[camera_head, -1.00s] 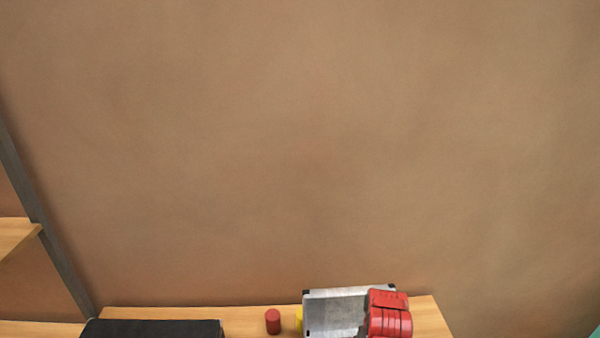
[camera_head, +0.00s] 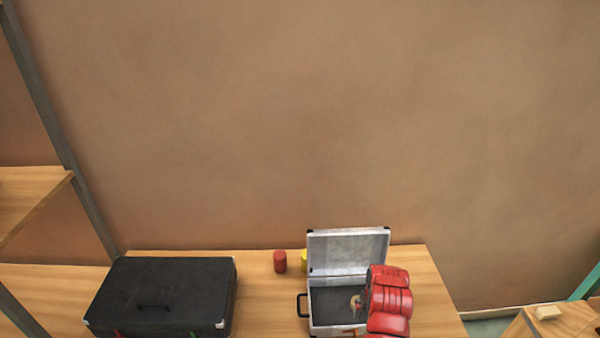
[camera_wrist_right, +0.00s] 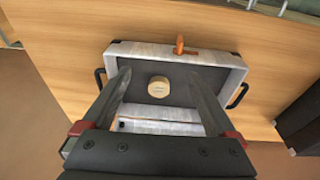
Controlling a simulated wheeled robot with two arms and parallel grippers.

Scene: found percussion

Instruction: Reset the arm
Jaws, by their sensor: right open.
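My right arm reaches in over an open silver case (camera_head: 348,250) on the wooden table, its red links covering the case's right side. In the right wrist view my right gripper (camera_wrist_right: 159,70) is open and empty, its fingers spread above the grey interior of the case (camera_wrist_right: 225,58). A round pale wooden piece (camera_wrist_right: 158,87) lies inside, between the fingers in the picture and apart from them. It is partly visible in the head view (camera_head: 355,302). An orange piece (camera_wrist_right: 179,45) is at the case's edge. My left gripper is not in view.
A closed black case (camera_head: 165,290) lies on the table (camera_head: 260,300) left of the open one. A red cylinder (camera_head: 280,261) and a partly hidden yellow one (camera_head: 304,261) stand behind. A shelf (camera_head: 35,200) is at the left. A pale block (camera_head: 547,312) sits on another surface at right.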

